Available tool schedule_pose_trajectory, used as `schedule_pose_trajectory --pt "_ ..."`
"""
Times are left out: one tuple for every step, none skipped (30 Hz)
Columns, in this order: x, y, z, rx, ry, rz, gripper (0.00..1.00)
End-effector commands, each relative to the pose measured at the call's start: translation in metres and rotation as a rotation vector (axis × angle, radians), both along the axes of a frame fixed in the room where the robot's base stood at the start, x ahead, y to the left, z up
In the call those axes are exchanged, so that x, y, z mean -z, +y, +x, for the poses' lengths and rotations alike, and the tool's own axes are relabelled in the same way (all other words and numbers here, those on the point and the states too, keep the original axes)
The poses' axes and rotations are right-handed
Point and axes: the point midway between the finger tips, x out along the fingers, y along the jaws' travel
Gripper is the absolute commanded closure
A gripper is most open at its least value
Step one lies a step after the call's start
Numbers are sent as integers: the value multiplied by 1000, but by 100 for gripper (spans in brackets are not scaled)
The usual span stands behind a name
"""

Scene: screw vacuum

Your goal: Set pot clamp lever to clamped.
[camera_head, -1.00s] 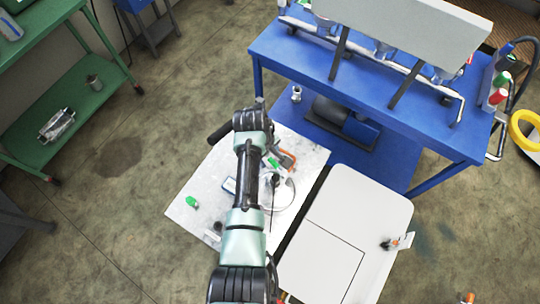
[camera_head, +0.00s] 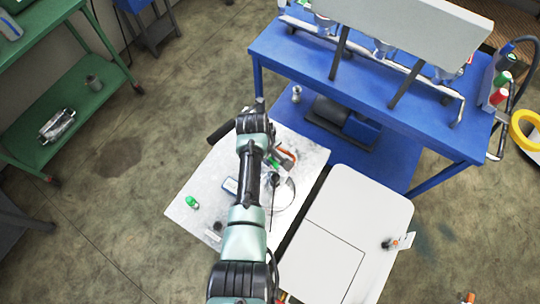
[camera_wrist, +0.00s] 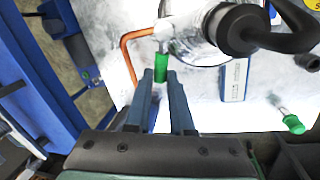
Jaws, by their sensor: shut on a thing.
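A clear round pot (camera_wrist: 205,30) with a black cap and hose stands on the white worktop; in the head view its round outline (camera_head: 283,192) shows beside my arm. A short green lever handle (camera_wrist: 161,67) sticks out from the pot's side by a metal fitting. My gripper (camera_wrist: 161,76) is shut on this green handle, one finger on each side; the fingers hide part of it. In the head view my gripper (camera_head: 279,161) is partly hidden by my arm over the worktop. I cannot tell from these frames whether the lever is in its clamped position.
A copper-coloured bent tube (camera_wrist: 127,50) runs close left of my fingers. A blue and white box (camera_wrist: 235,80) and another green-handled fitting (camera_wrist: 292,122) lie to the right. A blue bench (camera_head: 300,55) stands behind; a white panel (camera_head: 350,205) is at right.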

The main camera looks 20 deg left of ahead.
Motion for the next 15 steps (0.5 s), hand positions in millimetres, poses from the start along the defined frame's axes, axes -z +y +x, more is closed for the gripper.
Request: schedule_pose_trajectory --pt "0 0 0 0 0 0 100" --pt "0 0 0 0 0 0 100" --pt "0 0 0 -2 0 0 100" --pt "-1 0 -1 -7 0 0 100" --pt "-1 0 -1 -16 1 -1 100" --pt "-2 0 -3 -39 2 -1 100" --pt "-2 0 -4 -62 2 -1 100" --pt "-3 1 -5 -90 1 -2 100" --pt "-3 1 -7 -129 1 -1 100" --pt "-3 2 -9 -159 3 -1 100" --pt "-3 2 -11 -187 2 -2 100" --pt "-3 3 -12 -224 0 -1 100" --pt "-3 3 -13 -247 1 0 100" --pt "-3 3 -14 -267 1 0 100" --pt "-2 3 -16 -290 1 0 100"
